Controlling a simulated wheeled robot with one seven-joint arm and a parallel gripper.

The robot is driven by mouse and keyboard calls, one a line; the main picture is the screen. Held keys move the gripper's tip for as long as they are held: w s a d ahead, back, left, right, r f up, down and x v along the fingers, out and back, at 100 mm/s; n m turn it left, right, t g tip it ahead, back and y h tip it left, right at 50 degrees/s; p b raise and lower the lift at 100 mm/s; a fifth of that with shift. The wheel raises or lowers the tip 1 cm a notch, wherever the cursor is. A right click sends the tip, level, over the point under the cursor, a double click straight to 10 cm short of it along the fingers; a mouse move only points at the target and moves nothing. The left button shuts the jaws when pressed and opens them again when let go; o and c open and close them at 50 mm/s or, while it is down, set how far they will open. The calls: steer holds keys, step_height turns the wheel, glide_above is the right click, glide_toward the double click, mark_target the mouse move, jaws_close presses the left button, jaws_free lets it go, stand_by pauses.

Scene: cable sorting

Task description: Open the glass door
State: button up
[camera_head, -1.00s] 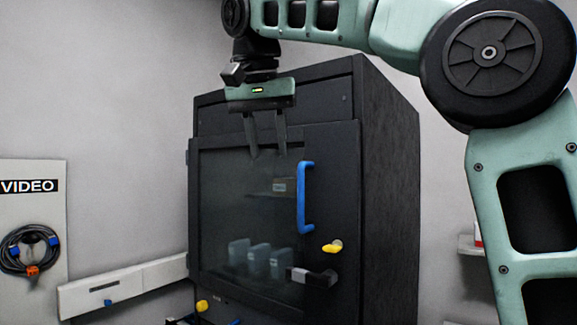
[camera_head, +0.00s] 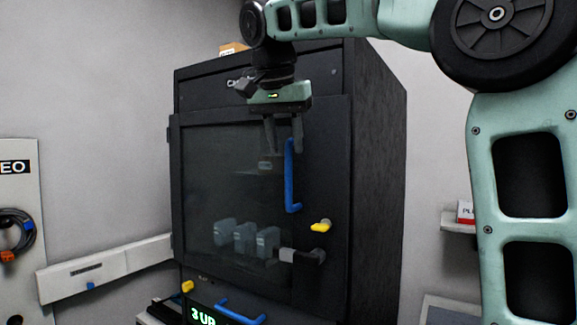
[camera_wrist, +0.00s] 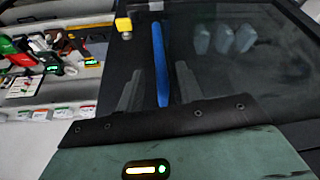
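The glass door (camera_head: 225,185) is a dark, see-through panel on the front of a black cabinet, and it looks shut. Its blue vertical handle (camera_head: 289,178) is on the door's right side. My gripper (camera_head: 284,150) points down in front of the door at the handle's upper end. In the wrist view the blue handle (camera_wrist: 159,62) shows between the two fingers of my gripper (camera_wrist: 157,82), with a gap on each side. The fingers are apart. A yellow knob (camera_head: 320,226) and a black latch with a grey end (camera_head: 303,256) are below the handle.
Several pale boxes (camera_head: 245,238) stand behind the glass. A lower blue handle (camera_head: 241,312) and a yellow knob (camera_head: 187,287) are below the door. A white rail (camera_head: 105,268) runs along the left wall. A shelf (camera_head: 457,222) is at the right.

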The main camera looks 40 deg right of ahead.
mark_target(288, 154)
steer(key=shift+x, duration=2.65)
jaws_close()
